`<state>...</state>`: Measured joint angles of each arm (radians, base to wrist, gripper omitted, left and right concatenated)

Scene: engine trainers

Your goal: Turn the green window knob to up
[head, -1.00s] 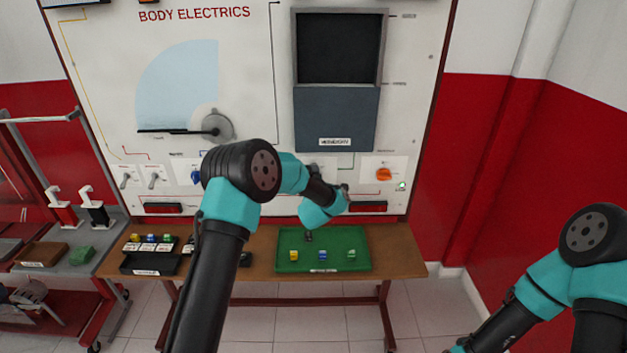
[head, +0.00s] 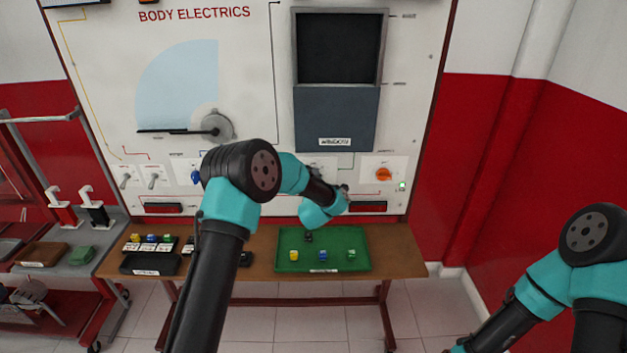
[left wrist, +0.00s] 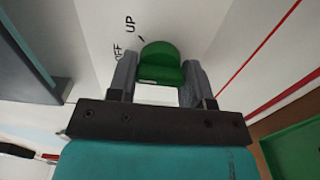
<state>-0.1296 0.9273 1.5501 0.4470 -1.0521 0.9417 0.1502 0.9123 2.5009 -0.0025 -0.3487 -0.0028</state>
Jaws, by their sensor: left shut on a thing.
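The green window knob (left wrist: 161,62) shows in the left wrist view on the white panel, with the printed words UP and OFF at its upper left. A short dark mark lies beside the knob near UP; I cannot tell whether it is the knob's pointer. My left gripper (left wrist: 159,72) is shut on the knob, one finger on each side. In the head view my left arm hides the knob and the fingertips. My right gripper is out of view; only part of its arm shows at the lower right.
Below, a green tray (head: 345,234) with small coloured pieces sits on the wooden table (head: 398,250).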

